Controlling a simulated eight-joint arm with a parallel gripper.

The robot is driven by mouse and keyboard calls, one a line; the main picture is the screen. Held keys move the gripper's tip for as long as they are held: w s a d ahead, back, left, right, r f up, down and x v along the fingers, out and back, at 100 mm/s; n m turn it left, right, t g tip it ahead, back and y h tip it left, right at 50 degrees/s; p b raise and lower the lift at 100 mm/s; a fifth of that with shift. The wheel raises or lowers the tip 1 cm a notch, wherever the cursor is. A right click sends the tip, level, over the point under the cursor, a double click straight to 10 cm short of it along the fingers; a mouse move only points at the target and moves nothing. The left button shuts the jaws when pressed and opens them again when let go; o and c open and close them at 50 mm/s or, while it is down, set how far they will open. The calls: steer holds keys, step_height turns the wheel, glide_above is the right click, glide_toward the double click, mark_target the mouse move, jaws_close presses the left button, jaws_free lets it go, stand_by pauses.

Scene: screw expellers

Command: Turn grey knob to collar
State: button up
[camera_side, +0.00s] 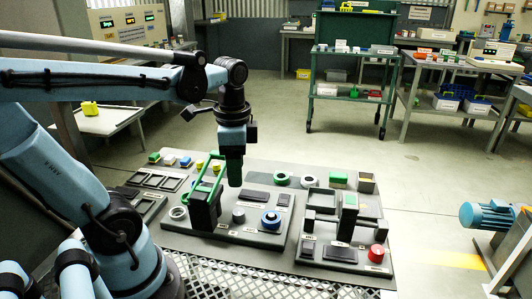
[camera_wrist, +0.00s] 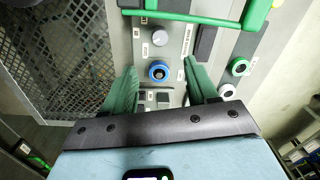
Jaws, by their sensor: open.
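A round grey knob (camera_side: 239,215) stands on a dark base plate, and it also shows near the top of the wrist view (camera_wrist: 160,38). A blue collar-like ring (camera_side: 271,219) with a dark centre sits to its right on the same plate; it shows below the knob in the wrist view (camera_wrist: 159,71). I cannot tell for sure whether this ring is the task's collar. My gripper (camera_side: 235,184) points down above and behind the knob, apart from it. Its green fingers (camera_wrist: 160,68) are apart with nothing held, framing the blue ring in the wrist view.
A green lever handle (camera_side: 203,181) rises from a black block (camera_side: 205,208) left of the knob. A neighbouring plate holds a green-topped upright (camera_side: 350,200) and a red button (camera_side: 376,253). A green ring (camera_side: 281,179) and white ring (camera_side: 310,181) lie behind.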

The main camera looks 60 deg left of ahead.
mark_target(239, 212)
steer(key=shift+w+a+f+m+g+h, duration=0.1)
steer(key=shift+f+m, duration=1.25)
steer(key=shift+f, duration=0.65)
steer(key=shift+a+f+m+g+h, duration=0.1)
steer(key=shift+f+m, duration=1.3)
steer(key=shift+f, duration=0.6)
steer(key=shift+w+a+f+m+g+h, duration=0.1)
steer(key=shift+f+m, duration=1.25)
steer(key=shift+f, duration=0.65)
steer(key=shift+c, duration=0.5)
steer(key=c, duration=1)
